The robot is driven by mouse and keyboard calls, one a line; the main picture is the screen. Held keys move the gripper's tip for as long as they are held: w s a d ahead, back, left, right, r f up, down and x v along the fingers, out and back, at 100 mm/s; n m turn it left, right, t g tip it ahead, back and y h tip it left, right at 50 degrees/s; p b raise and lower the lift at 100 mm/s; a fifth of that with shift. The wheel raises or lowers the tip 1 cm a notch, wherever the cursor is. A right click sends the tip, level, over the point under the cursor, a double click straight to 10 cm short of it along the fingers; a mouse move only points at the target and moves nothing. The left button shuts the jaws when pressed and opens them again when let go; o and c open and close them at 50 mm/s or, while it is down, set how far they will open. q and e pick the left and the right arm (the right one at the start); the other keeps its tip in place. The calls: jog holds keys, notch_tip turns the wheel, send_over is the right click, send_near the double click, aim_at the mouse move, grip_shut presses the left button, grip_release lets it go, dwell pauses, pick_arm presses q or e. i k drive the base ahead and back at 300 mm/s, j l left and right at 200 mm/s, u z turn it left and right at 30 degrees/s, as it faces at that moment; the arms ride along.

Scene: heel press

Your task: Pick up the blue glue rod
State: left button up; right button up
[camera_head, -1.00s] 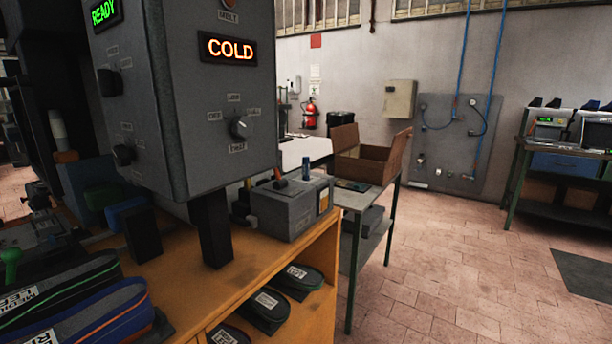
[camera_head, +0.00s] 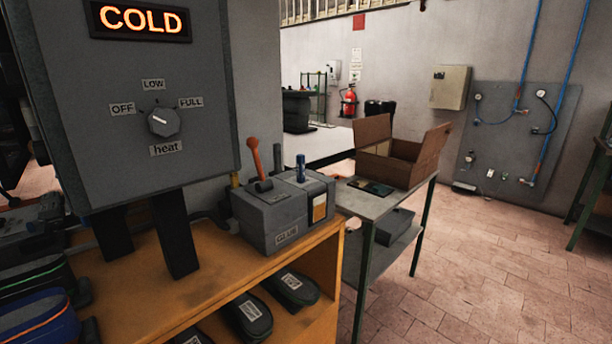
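A blue rod (camera_head: 301,169) stands upright out of the top of a grey box-shaped unit (camera_head: 262,222), whose front label seems to read "GLUE". The unit sits at the right end of the orange-brown bench (camera_head: 198,278). An orange-handled lever (camera_head: 254,158) rises from the unit to the left of the rod. Only the upper part of the rod shows; its lower end is hidden in the unit. Neither of my grippers is in view.
A grey control box (camera_head: 130,110) with a lit COLD sign and heat knob stands left of the unit. Black padded pieces (camera_head: 248,312) lie on the shelf below. A metal table (camera_head: 378,205) with an open cardboard box (camera_head: 397,158) stands behind right. Brick floor at right is clear.

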aim_at(300, 158)
jog(key=i+l+u, duration=0.1)
jog(key=l, duration=0.3)
jog(key=i+l+u, duration=0.15)
jog(key=l, duration=0.25)
jog(key=i+l+u, duration=0.1)
jog(key=l, duration=0.3)
jog(key=i+l+u, duration=0.15)
jog(key=l, duration=0.25)
jog(key=i+l+u, duration=0.1)
jog(key=l, duration=0.35)
